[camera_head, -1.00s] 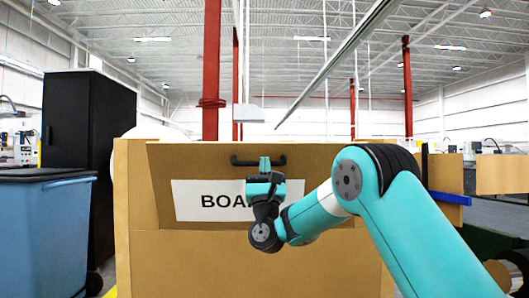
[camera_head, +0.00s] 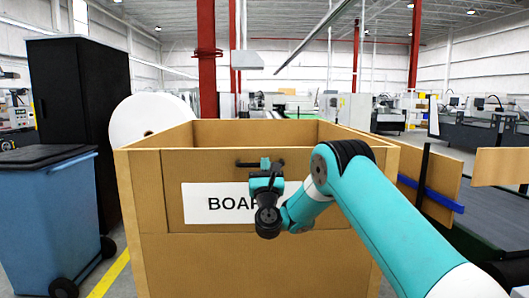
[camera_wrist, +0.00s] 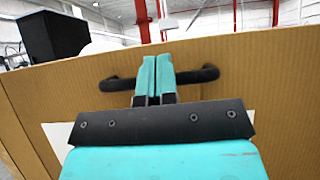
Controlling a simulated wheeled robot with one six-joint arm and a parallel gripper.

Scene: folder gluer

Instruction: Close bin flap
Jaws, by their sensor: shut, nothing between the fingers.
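The bin (camera_head: 140,230) is a large tan box standing straight ahead in the head view, its top open and its inner back wall visible. Its front flap (camera_head: 300,170) carries a white label (camera_head: 196,203) and a black handle (camera_head: 243,164). The flap looks upright and nearly level with the bin's front; my arm hides its right part. My gripper (camera_head: 265,163) is shut and empty at the middle of the handle. In the wrist view the shut fingers (camera_wrist: 156,62) stand in front of the handle (camera_wrist: 203,75), close to the flap (camera_wrist: 270,95); contact is unclear.
A blue wheeled bin (camera_head: 50,215) and a black cabinet (camera_head: 75,110) stand at left. A white roll (camera_head: 150,115) stands behind the bin's left side. Brown panels with a blue strip (camera_head: 430,190) and a conveyor (camera_head: 478,200) lie at right.

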